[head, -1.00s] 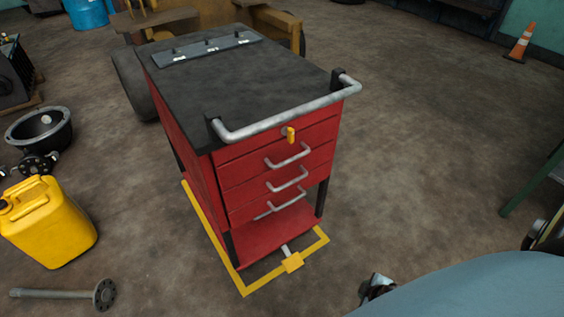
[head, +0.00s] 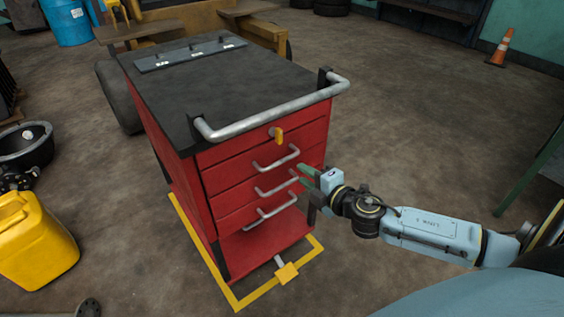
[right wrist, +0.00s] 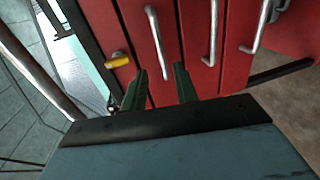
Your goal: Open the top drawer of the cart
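The red cart (head: 240,175) stands with its front towards me, with a black top and a silver push bar (head: 275,113). Its drawers look shut. The uppermost drawer handle (head: 276,160) is a silver bar below a yellow key-like piece (head: 279,136); two more handles sit lower. My right gripper (head: 302,174) is open at the right side of the drawer fronts. In the right wrist view, its two green fingers (right wrist: 160,84) point at the red front, with the end of the uppermost handle (right wrist: 155,40) between them in the picture. Contact cannot be told.
A yellow jerrycan (head: 35,240) and a dark round basin (head: 25,146) are on the floor at left. Yellow floor marking (head: 250,298) frames the cart. A green post (head: 530,180) stands at right. The floor right of the cart is mostly clear.

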